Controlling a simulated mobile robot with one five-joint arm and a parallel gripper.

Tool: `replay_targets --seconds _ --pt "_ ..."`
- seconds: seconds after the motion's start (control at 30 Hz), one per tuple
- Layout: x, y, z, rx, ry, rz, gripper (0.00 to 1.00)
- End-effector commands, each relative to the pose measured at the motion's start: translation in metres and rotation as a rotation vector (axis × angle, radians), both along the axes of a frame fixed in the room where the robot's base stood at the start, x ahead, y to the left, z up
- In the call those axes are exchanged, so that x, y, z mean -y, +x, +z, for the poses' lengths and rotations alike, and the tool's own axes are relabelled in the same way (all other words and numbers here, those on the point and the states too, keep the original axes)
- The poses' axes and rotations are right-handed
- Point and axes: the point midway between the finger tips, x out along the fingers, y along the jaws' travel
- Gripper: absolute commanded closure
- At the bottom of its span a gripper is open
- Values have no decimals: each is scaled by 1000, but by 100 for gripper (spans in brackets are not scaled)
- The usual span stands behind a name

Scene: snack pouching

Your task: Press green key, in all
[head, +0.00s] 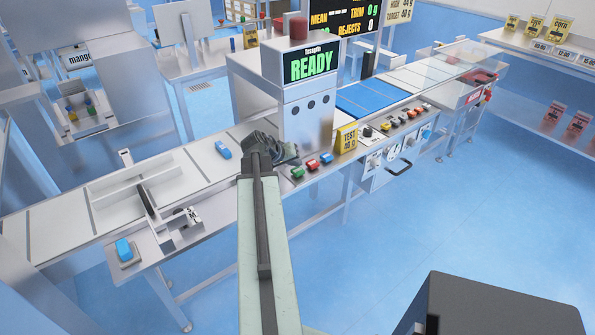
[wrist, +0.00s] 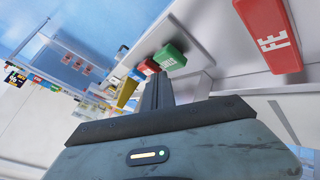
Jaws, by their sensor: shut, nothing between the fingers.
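The green key (head: 298,173) is at the left end of a short row of keys on the bench front, below the machine showing READY. The red key (head: 312,165) and the blue key (head: 327,158) are to its right. My gripper (head: 268,148) is just left of and above the green key in the head view. In the wrist view, the green key (wrist: 170,56) is just beyond my dark, shut fingertips, with the red key (wrist: 147,67) beside it. I cannot tell whether the fingers touch the green key.
The machine (head: 300,85) with the READY screen stands right behind my gripper. A yellow test sign (head: 347,138) is right of the keys. A blue block (head: 222,150) lies on the conveyor to the left. A large red labelled part (wrist: 268,35) is close in the wrist view.

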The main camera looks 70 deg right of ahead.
Motion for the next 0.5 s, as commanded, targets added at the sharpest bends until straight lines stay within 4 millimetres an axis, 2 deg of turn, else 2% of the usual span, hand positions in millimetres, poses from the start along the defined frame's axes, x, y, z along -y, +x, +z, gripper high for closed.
replay_targets --seconds 0.5 --pt "0 -1 -9 0 0 0 100"
